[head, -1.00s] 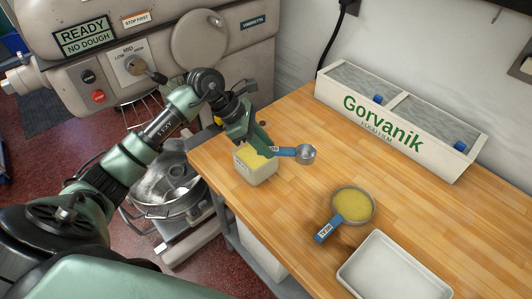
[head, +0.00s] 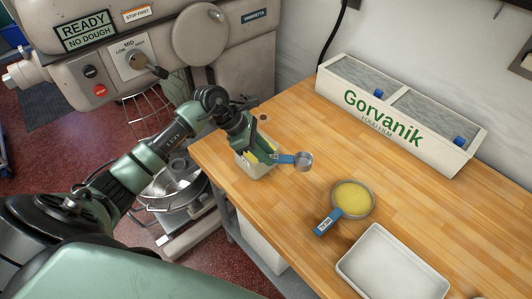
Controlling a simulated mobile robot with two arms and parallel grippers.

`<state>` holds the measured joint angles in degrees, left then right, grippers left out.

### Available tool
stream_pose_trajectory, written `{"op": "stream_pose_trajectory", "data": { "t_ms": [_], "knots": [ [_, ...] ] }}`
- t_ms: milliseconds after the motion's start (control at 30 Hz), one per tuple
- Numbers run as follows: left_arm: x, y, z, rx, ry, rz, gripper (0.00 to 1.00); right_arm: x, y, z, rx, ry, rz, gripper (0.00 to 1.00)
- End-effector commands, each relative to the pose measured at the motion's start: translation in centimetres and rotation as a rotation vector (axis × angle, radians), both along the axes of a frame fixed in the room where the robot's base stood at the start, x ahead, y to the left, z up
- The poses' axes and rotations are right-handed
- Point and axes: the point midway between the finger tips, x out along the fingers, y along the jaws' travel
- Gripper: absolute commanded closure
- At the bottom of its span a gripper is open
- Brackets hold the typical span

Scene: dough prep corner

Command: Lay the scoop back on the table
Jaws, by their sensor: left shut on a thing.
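A scoop with a blue handle and a small round metal bowl (head: 303,161) is in my left gripper (head: 266,154), which is shut on its handle. The bowl points to the right in the head view. The gripper is at a small pale tub (head: 258,172) with yellow contents, near the table's left corner, and hides much of the tub's top. The scoop's bowl is to the right of the tub; I cannot tell whether it touches the wooden table (head: 300,110). My right gripper is not in view.
A larger metal cup (head: 352,198) with yellow contents and a blue handle lies on the table. A white tray (head: 347,265) is at the front right. A long Gorvanik film box (head: 330,88) stands by the wall. The table's middle is clear.

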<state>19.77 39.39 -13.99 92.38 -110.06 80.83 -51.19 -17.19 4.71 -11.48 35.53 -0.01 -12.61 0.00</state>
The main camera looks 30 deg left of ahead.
Motion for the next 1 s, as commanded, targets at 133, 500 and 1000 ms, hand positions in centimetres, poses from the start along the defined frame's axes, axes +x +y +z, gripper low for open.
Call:
{"op": "stream_pose_trajectory", "data": {
  "t_ms": [133,500,1000],
  "knots": [
    [0.0,0.0,-0.5,0.001,-0.001,0.000,1.00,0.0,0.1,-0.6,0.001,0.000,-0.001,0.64],
    [-0.2,0.0,-0.9,0.002,0.007,0.000,0.55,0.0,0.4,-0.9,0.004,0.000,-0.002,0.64],
    [-0.3,0.0,0.6,0.002,0.012,0.003,0.55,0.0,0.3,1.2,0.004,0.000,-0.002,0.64]
  ]
}}
